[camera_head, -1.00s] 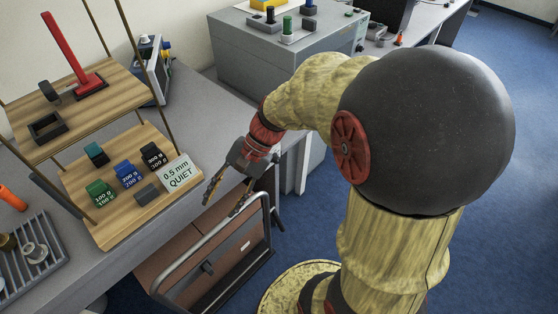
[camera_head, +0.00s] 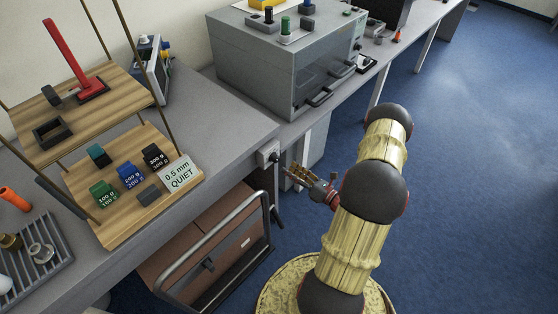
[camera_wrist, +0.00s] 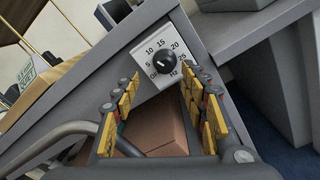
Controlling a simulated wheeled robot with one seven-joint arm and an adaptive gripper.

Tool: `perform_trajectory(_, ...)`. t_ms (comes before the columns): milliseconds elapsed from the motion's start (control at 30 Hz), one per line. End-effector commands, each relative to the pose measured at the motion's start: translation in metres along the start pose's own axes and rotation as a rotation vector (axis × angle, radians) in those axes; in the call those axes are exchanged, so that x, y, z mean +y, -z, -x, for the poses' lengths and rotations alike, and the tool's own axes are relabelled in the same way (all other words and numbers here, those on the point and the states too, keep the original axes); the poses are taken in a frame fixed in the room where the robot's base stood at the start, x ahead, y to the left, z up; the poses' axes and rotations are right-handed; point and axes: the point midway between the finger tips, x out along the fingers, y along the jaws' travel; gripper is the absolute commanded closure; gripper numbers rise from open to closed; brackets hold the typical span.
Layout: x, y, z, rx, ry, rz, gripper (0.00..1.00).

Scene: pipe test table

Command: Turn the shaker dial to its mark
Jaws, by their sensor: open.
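The shaker dial is a round black knob (camera_wrist: 163,64) on a white panel (camera_wrist: 150,44) printed with Off, 5, 10, 15, 20, 25 and Hz. In the head view the panel (camera_head: 265,152) sits on the bench's front edge, and its knob (camera_head: 274,157) faces the aisle.
A cart with a tubular handle (camera_head: 215,231) stands under the bench, close below my gripper. A wooden shelf (camera_head: 92,126) holds several weights and a card (camera_head: 181,174) reading "0.5 mm QUIET". A grey cabinet (camera_head: 257,68) stands behind. The blue floor at right is clear.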

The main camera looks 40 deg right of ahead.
Motion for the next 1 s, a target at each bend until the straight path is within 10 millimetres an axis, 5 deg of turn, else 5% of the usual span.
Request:
perform_trajectory(167,-0.008,0.003,-0.005,-0.018,0.024,-0.018,0.56)
perform_trajectory(600,-0.009,0.003,-0.066,-0.014,0.021,-0.015,0.56)
perform_trajectory(1000,-0.009,0.001,-0.073,-0.016,0.023,-0.016,0.56)
